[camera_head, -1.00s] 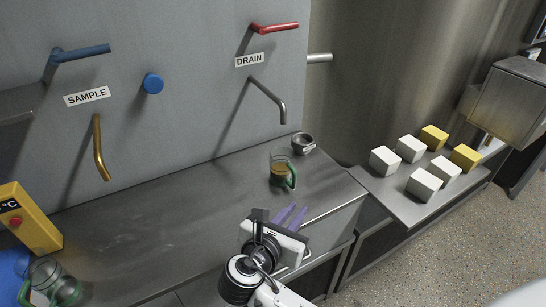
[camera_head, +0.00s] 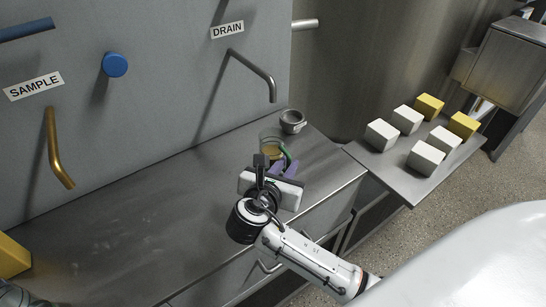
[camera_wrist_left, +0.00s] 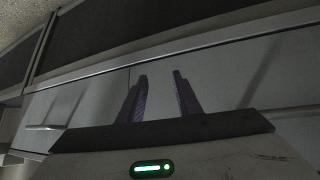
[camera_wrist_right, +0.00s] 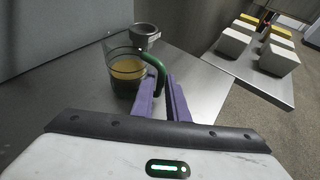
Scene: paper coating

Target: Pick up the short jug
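A clear glass jug (camera_head: 270,147) with a green handle and amber liquid stands on the steel counter below the drain spout. It also shows in the right wrist view (camera_wrist_right: 125,75), with its handle turned towards me. My right gripper (camera_head: 284,168) is right at the handle side of the jug, its purple fingers open. In the right wrist view the gripper (camera_wrist_right: 163,95) has the lower part of the green handle (camera_wrist_right: 156,68) between or just beyond its fingertips; I cannot tell which. My left gripper (camera_wrist_left: 158,95) is open and empty, facing the grey cabinet front.
A small grey metal cup (camera_head: 293,122) stands just behind the jug. The drain spout (camera_head: 258,75) hangs above. A tray (camera_head: 398,188) with white and yellow cubes is to the right. A yellow box (camera_head: 12,258) is at the left edge. The counter's middle is clear.

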